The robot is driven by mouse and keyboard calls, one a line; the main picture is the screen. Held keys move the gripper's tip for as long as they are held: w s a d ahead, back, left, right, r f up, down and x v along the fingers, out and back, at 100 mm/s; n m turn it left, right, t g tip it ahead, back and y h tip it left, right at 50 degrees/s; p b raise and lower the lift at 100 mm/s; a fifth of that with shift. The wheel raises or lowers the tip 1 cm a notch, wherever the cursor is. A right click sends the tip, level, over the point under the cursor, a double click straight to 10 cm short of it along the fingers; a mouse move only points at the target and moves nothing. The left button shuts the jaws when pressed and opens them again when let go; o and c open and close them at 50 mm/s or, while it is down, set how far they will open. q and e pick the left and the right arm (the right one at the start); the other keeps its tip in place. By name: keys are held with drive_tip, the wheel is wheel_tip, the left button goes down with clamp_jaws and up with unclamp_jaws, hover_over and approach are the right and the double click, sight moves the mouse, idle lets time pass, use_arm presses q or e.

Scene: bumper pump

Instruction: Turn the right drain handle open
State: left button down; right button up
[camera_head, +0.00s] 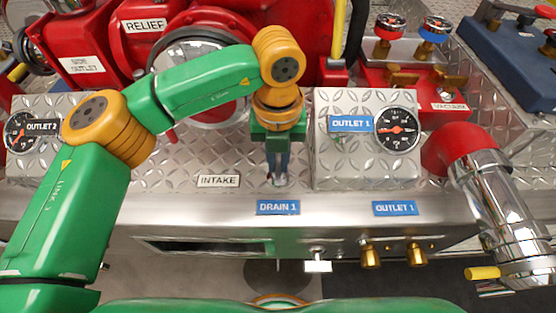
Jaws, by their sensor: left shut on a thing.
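The right drain handle (278,181) is a small metal part on the diamond-plate deck, just behind the blue DRAIN 1 label (278,207). My left arm reaches in from the left and bends down over it. My left gripper (277,176) points downward, and its narrow fingers are shut on the handle. The fingers and wrist hide most of the handle, so its turn angle cannot be told. My right gripper is not in view.
An OUTLET 1 box with a gauge (398,129) stands close to the right of the gripper. The red pump body (235,22) is behind. A chrome pipe with a red elbow (500,205) is at right. Brass knobs (370,255) and a white-tipped handle (318,266) sit below the front edge.

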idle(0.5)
use_arm(q)
drive_tip(key=c, duration=0.9)
unclamp_jaws()
